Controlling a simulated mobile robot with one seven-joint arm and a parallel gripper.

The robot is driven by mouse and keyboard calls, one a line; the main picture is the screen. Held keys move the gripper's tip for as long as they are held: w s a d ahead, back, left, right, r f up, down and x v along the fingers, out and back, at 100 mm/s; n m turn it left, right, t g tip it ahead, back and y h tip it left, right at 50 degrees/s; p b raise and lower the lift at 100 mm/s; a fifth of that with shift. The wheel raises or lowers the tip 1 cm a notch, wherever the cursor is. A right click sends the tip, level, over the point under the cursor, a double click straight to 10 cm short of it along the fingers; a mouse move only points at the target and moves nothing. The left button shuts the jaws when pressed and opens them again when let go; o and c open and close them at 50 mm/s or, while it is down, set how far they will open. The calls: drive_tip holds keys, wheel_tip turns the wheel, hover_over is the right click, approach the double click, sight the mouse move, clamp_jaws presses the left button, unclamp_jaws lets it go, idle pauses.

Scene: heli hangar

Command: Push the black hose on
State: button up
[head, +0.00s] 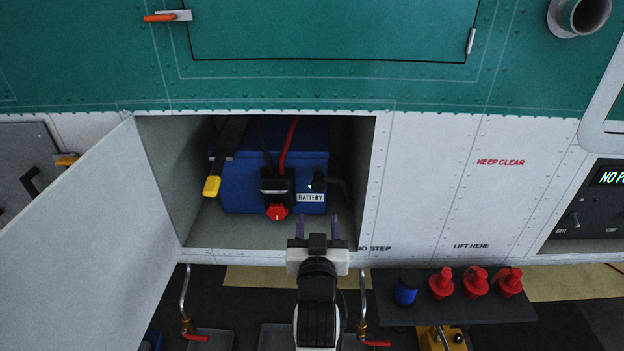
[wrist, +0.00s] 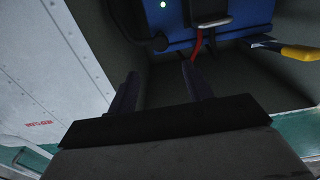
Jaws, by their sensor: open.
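The black hose (head: 341,186) is at the right side of the blue battery (head: 245,182), inside the open compartment. Its end is by a dark fitting near a small green light. In the wrist view the black hose (wrist: 128,24) curves down the left to a thicker end at the battery's edge. I cannot tell whether that end is seated on its fitting. My gripper (head: 317,224) is open and empty at the compartment's front opening, below and in front of the battery, apart from the hose. Its two fingers (wrist: 160,70) also show in the wrist view, pointing inward.
The open door (head: 95,230) stands left.

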sight(318, 187)
drive_tip(key=w+b, duration=0.1)
drive_tip(key=w, duration=1.1)
drive_tip(key=shift+w+r, duration=0.1)
drive_tip(key=shift+r, duration=0.05)
drive_tip(key=shift+w, duration=0.75)
clamp_jaws()
